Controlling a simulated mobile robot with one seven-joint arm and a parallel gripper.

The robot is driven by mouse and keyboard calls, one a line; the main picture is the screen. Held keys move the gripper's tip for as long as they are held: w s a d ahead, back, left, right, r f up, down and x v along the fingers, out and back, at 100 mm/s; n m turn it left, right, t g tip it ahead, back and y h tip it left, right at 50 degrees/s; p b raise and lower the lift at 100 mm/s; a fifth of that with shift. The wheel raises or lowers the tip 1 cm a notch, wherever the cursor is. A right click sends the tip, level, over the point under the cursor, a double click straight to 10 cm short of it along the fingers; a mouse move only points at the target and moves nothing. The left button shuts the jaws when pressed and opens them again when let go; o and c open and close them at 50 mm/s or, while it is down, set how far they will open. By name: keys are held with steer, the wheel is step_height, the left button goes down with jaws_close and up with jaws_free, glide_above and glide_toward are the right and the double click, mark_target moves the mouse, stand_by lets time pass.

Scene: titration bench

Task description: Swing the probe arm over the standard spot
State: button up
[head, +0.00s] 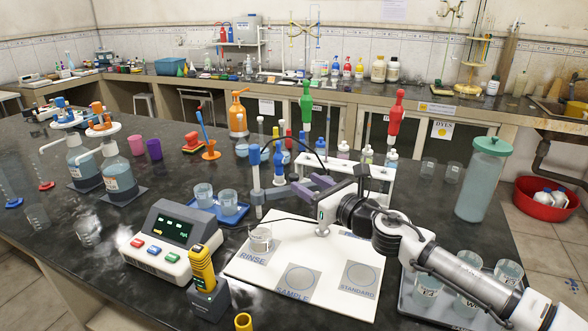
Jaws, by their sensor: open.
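The probe arm (301,191) is a jointed grey-purple arm in the middle of the bench, behind the white mat (309,255). A blue-topped upright probe (255,180) is at its left end, above the rinse spot. A clear beaker (260,238) stands on the rinse spot. The standard spot (360,274) is a grey square with a circle at the mat's right front, with nothing on it. My gripper (326,207) reaches in from the right and is open close to the probe arm's right part. It partly hides that part, and I cannot tell whether they touch.
The sample spot (297,279) is empty at the mat's front. A meter (168,240) and a yellow handheld device (203,267) stand to the left. A blue tray (216,213) holds two beakers. A white rack (376,178) stands behind my gripper. A grey tray (405,291) with beakers is at right.

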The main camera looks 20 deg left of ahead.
mark_target(297, 177)
steer(key=p+x, duration=0.1)
steer(key=x, duration=0.5)
steer(key=shift+c, duration=0.2)
jaws_close()
